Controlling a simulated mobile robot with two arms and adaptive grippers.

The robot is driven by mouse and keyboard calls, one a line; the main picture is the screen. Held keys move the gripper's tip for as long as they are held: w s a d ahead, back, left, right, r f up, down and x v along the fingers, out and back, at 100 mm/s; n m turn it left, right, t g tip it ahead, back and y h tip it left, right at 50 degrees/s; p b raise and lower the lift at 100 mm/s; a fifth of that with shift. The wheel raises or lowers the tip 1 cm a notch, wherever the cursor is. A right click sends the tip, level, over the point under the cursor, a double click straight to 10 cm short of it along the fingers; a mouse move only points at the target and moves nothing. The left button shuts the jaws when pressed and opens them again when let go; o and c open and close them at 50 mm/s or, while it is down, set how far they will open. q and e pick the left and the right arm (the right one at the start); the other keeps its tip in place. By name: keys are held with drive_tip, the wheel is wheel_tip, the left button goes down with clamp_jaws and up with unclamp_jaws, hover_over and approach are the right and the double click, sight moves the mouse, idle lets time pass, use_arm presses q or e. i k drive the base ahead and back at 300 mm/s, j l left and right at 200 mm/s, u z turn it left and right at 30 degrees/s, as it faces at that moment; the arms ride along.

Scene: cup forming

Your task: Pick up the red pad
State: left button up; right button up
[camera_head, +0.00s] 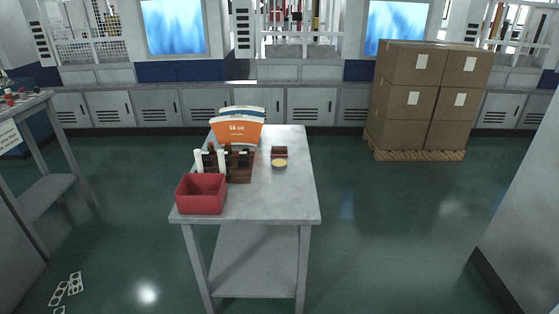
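A small dark red block-like item (279,150), which may be the red pad, lies on the grey table (296,196) right of the middle. It is too small to make out in detail. A small round yellowish item (279,163) lies just in front of it. Neither of my grippers is in view, and nothing touches the dark red item.
A red open bin (201,194) stands at the table's front left corner. Behind it are a brown rack (240,173) with dark and white items and orange "16 oz" cup blanks (236,131). The table's right side is clear. Stacked cartons (426,95) stand back right.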

sight(276, 151)
drive_tip(key=u, duration=0.55)
drive_tip(key=i+j+u, duration=0.2)
drive_tip(key=u, duration=0.25)
drive_tip(key=i+j+u, duration=0.2)
drive_tip(key=u, duration=0.25)
drive_tip(key=i+j+u, duration=0.1)
drive_tip(key=i+u, duration=0.15)
drive_tip(key=u, duration=0.2)
drive_tip(key=i+l+z, duration=0.2)
drive_tip(key=i, duration=0.5)
drive_tip(key=i+z, duration=0.2)
drive_tip(key=i, duration=0.45)
drive_tip(key=i+j+z, duration=0.15)
drive_tip(key=i, duration=0.55)
drive_tip(key=i+j+z, duration=0.2)
drive_tip(key=i, duration=0.5)
